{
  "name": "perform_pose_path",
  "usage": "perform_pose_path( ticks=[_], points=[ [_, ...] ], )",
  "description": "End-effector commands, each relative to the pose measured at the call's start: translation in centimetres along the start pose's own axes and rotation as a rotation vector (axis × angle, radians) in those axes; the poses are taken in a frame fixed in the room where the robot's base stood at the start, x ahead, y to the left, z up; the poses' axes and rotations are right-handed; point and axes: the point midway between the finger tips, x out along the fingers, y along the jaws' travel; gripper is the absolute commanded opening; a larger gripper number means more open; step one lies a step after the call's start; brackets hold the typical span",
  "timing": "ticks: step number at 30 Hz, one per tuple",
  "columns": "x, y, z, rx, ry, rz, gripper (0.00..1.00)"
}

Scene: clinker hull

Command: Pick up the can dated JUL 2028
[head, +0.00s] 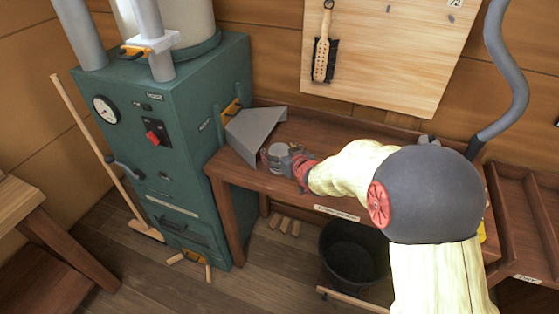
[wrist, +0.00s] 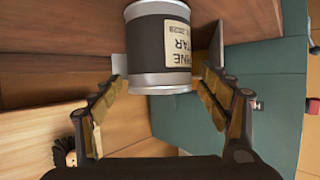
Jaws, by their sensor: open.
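A can (wrist: 146,48) with a dark body, metal rims and a cream label fills the upper middle of the wrist view. The label is upside down there and shows part of "PINE TAR", with a small date line that seems to end in 2028; its month is not legible. My gripper (wrist: 168,72) is open, with one finger on each side of the can's near end and no clear grip on it. In the head view the can (head: 275,152) stands on the wooden bench, and my gripper (head: 291,161) is at its right side, partly hiding it.
A green machine (head: 165,150) with a gauge is farther left. A black bucket (head: 353,252) stands below the bench. A wooden board (head: 385,55) hangs behind.

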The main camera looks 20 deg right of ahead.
Motion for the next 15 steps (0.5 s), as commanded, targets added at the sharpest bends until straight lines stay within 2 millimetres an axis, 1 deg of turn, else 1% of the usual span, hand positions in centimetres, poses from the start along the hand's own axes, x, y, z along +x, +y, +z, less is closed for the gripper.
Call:
perform_pose_path(
  ticks=[2, 15],
  points=[
    [-0.03, 0.00, -0.04, 0.000, 0.000, 0.000, 0.76],
    [-0.05, -0.01, -0.02, 0.000, 0.000, 0.000, 0.51]
  ],
)
